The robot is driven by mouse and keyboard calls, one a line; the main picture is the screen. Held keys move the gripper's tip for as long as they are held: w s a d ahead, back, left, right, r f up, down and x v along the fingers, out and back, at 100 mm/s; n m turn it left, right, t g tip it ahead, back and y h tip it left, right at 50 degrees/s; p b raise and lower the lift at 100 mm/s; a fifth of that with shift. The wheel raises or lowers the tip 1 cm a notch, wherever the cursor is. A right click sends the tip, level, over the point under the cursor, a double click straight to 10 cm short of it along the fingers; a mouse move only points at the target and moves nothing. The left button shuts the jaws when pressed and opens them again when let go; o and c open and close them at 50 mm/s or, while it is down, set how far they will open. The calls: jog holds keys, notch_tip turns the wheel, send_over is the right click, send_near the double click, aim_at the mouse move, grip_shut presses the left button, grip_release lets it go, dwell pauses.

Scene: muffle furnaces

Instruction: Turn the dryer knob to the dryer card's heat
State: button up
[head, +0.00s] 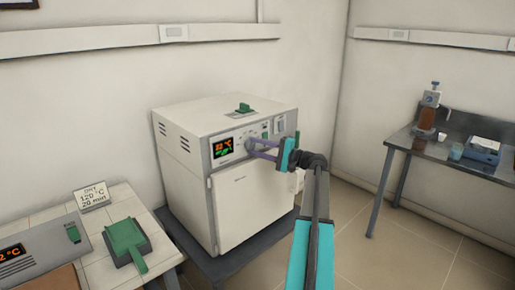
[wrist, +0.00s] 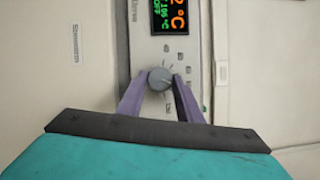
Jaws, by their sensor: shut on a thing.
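The dryer (head: 240,180) is a white cabinet with a grey control panel on its upper front. Its display (head: 222,147) shows orange digits ending in °C and green text below; it also shows in the wrist view (wrist: 171,16). The round grey knob (wrist: 160,79) sits on the panel near the display. My gripper (wrist: 161,82) is shut on the knob, one finger on each side; in the head view it reaches the panel from the right (head: 250,147). The dryer card (head: 92,197) stands on the tiled bench and reads "DRY 120 °C 20 MINT", the last word unclear.
A green tool (head: 127,240) and a grey device with an orange display (head: 40,252) are on the tiled bench at left. A green object (head: 243,108) lies on the dryer's top. A dark side table (head: 405,140) at right holds a bottle and a blue-white device.

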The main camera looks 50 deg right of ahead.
jog(key=m, duration=0.1)
jog(key=m+t, duration=0.1)
jog(key=m, duration=0.1)
jog(key=m+t, duration=0.1)
jog(key=m, duration=0.1)
jog(key=shift+f+h, duration=0.25)
jog(key=shift+h, duration=0.05)
jog(key=o, duration=1)
jog(key=shift+o, duration=0.2)
jog(key=shift+s, duration=0.1)
jog(key=b+v, duration=0.2)
jog(key=v, duration=1.1)
jog(key=shift+s+b, duration=0.35)
jog(key=shift+b, duration=0.05)
